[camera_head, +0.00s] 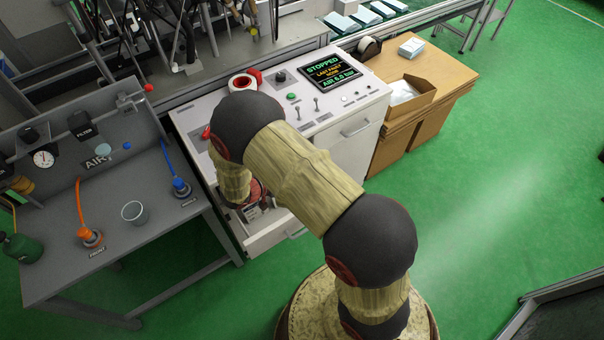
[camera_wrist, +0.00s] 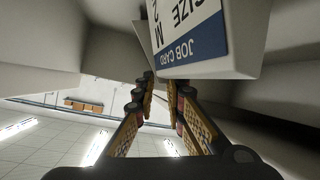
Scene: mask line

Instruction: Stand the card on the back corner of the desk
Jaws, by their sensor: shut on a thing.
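A white card (camera_wrist: 190,42) with a blue "JOB CARD" band and black "SIZE M" lettering fills the top of the wrist view, upside down there. My gripper (camera_wrist: 160,80) has its fingertips at the card's lower edge in that view and is shut on it. The white control desk (camera_head: 330,113) carries a lit screen reading "STOPPED", knobs and small levers. My arm reaches over its left part, above an open drawer (camera_head: 270,233) at its front.
A grey air bench (camera_head: 160,225) with a cup and hoses stands left. A wooden table (camera_head: 440,75) with an open carton (camera_head: 405,96) stands right. Green floor is clear at the right.

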